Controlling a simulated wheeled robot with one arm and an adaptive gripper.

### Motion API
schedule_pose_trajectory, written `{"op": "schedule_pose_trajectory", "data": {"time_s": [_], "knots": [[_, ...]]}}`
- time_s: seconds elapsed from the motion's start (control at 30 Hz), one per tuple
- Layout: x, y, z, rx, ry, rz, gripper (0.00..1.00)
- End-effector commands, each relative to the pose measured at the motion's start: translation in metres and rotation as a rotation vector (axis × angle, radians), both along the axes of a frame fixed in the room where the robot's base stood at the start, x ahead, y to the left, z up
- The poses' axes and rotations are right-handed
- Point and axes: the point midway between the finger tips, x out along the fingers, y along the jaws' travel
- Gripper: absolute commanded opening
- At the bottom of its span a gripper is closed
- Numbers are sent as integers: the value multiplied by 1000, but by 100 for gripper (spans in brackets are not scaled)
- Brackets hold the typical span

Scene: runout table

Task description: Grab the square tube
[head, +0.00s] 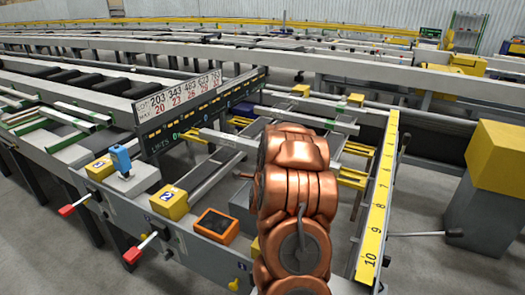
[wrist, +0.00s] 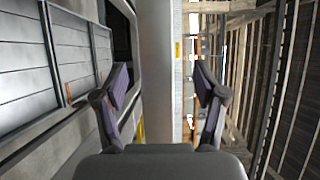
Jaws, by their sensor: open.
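In the wrist view my gripper (wrist: 161,82) is open, its two dark padded fingers spread apart. A long, pale grey, flat-faced bar (wrist: 162,45) runs up the picture between the fingers, with gaps to both pads. I cannot tell whether it is the square tube or a beam of the table. In the head view, grey bars lie across the runout table, one (head: 225,141) left of my copper arm and one (head: 310,119) behind it. Which is the square tube is unclear. The arm hides my gripper in the head view.
A yellow numbered scale (head: 378,205) edges the table at right. A dark numbered panel (head: 205,108) stands at left. Yellow blocks (head: 170,202), an orange-framed box (head: 215,225) and red-handled levers (head: 140,248) line the front. A yellow-topped grey post (head: 497,155) stands at right.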

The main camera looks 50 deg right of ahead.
Motion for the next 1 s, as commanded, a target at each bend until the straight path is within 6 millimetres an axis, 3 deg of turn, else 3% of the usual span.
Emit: {"op": "schedule_pose_trajectory", "data": {"time_s": [0.37, 0.73, 1.0], "knots": [[15, -12, -1, 0, 3, 3, 71], [41, -38, -4, -2, 1, 1, 71], [44, -41, -5, 1, 1, 1, 71]]}}
